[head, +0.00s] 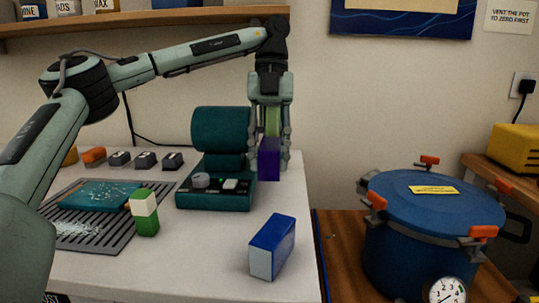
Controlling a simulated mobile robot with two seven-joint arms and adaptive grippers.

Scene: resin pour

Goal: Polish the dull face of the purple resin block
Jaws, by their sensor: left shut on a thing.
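The purple resin block (269,163) is held between the fingers of my left gripper (272,152), which points down and is shut on it. The block is upright, just right of a teal machine (222,130) with a large drum on top and a knob and pale switch on its base. Whether the block touches the drum or base, I cannot tell. Its dull face cannot be made out from here. My right gripper is not in view.
A blue block (268,240) with pale sides sits near the table's right edge. A green-and-white block (145,214) stands by a slatted grey tray (112,238) bearing a teal slab (100,195). A blue pot (425,235) with orange clamps stands right, on a lower wooden surface.

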